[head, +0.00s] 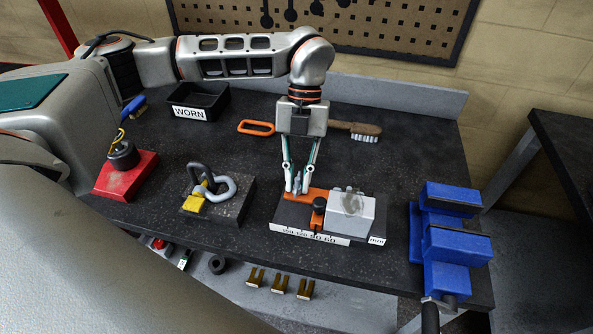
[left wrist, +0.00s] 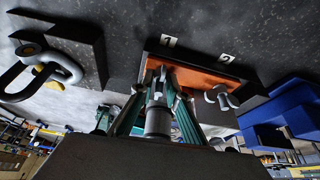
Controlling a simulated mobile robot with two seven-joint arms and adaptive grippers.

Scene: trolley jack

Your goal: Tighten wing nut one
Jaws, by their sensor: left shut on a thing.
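My left gripper (head: 298,188) points down at the left end of an orange bar (head: 325,194) on a dark fixture plate (head: 290,220). Its fingers are shut on a small grey metal part, the wing nut (left wrist: 160,86), which they partly hide. In the left wrist view the label "1" (left wrist: 168,41) stands near this nut. The second wing nut (left wrist: 221,97) stands apart to the right, near the label "2" (left wrist: 227,58). A grey block (head: 351,215) sits on the fixture's right side, beside a black knob (head: 319,204). My right gripper is out of view.
A blue vise (head: 455,245) stands right of the fixture. A shackle on a dark block (head: 232,209) and a red base (head: 128,177) stand left. Behind are a brush (head: 358,130), an orange-handled item (head: 257,128) and a bin marked WORN (head: 197,98).

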